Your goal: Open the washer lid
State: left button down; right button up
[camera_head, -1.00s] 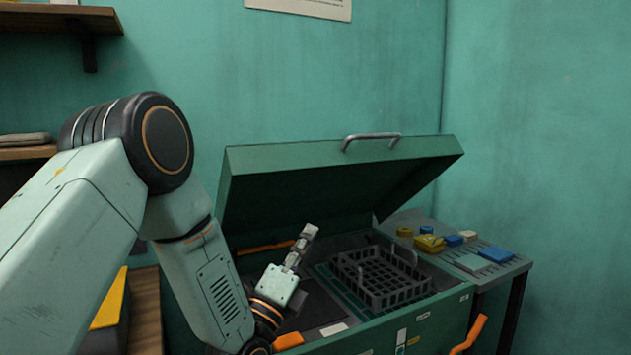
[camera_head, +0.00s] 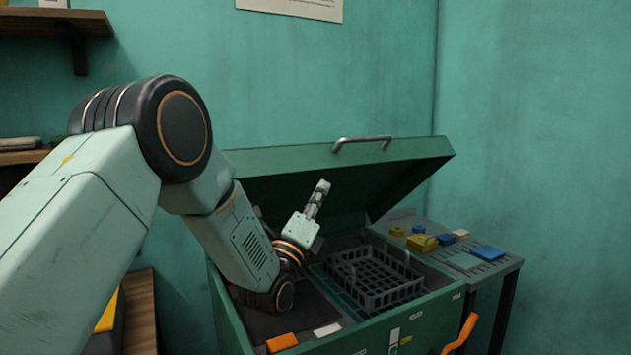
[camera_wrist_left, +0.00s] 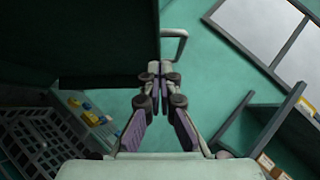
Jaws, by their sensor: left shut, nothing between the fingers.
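The green washer lid (camera_head: 405,150) is raised and tilted partway open, with a grey bar handle (camera_head: 362,140) on its edge. Its dark underside faces the open washer tub. My left gripper (camera_head: 318,194) is shut and empty. It points up in front of the lid's underside, inside the lid's span; whether it touches the lid I cannot tell. In the left wrist view, the shut fingertips (camera_wrist_left: 159,68) lie beside the dark edge of the lid (camera_wrist_left: 105,40), with the handle (camera_wrist_left: 182,42) just beyond. My right gripper is not in view.
A dark wire basket (camera_head: 375,278) sits in the washer (camera_head: 385,335). An orange handle (camera_head: 460,335) sticks out at the front. A side table (camera_head: 455,262) with small yellow and blue items stands at right. A wooden shelf (camera_head: 55,22) hangs at upper left.

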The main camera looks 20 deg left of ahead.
pick_arm(q)
jog(key=shift+w+a+r, duration=0.65)
jog(key=shift+a+r, duration=0.05)
jog(key=shift+r, duration=0.15)
jog(key=shift+s+r, duration=0.1)
